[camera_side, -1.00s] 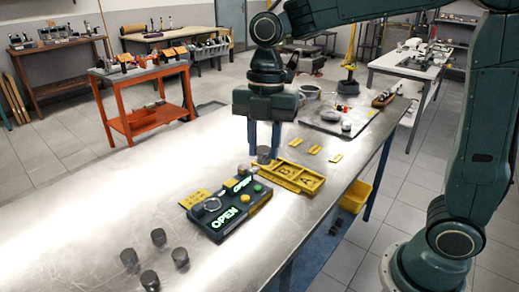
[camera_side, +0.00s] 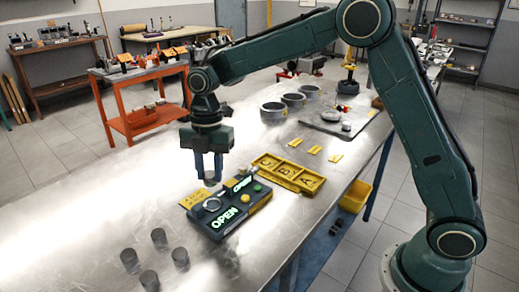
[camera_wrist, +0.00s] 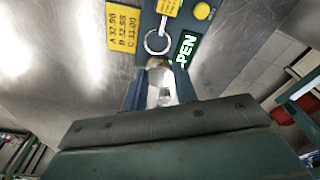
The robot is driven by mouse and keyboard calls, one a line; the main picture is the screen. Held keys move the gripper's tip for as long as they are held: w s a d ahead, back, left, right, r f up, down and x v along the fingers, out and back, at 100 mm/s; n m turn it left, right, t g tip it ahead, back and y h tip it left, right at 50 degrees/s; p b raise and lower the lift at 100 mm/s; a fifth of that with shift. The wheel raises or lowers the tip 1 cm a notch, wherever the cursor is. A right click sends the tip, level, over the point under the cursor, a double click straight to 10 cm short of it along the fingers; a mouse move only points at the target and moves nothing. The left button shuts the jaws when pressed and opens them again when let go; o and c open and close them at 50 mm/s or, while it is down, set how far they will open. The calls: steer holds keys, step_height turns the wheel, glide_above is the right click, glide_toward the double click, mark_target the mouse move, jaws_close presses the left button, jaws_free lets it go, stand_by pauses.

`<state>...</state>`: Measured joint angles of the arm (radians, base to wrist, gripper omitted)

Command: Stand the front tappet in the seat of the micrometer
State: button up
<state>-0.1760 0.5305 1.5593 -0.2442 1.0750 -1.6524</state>
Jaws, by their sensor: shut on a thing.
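My gripper (camera_side: 210,180) is shut on a tappet, a short metal cylinder (camera_wrist: 161,82) that shows between its blue fingers in the wrist view. The tappet is partly hidden by the fingers. It hangs above the back left edge of the micrometer (camera_side: 231,212), a dark box with green "OPEN" displays. A ring-shaped seat (camera_side: 212,204) sits on top of the micrometer, and a ring also shows just beyond the fingertips in the wrist view (camera_wrist: 157,42). The tappet is apart from that ring in the picture.
Several dark tappets (camera_side: 159,238) stand on the bench at the lower left. A yellow lettered tray (camera_side: 289,173) lies right of the micrometer, with yellow tags (camera_side: 315,149) behind it. The bench's left part is clear.

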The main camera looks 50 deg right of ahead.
steer(key=shift+w+f, duration=0.1)
steer(key=shift+f, duration=0.2)
steer(key=shift+f, duration=3)
steer(key=o, duration=1)
steer(key=shift+r, duration=0.1)
steer(key=r, duration=0.4)
steer(key=d+r, duration=0.1)
steer(key=r, duration=0.8)
steer(key=shift+w+d+r, duration=0.25)
steer(key=shift+w, duration=0.15)
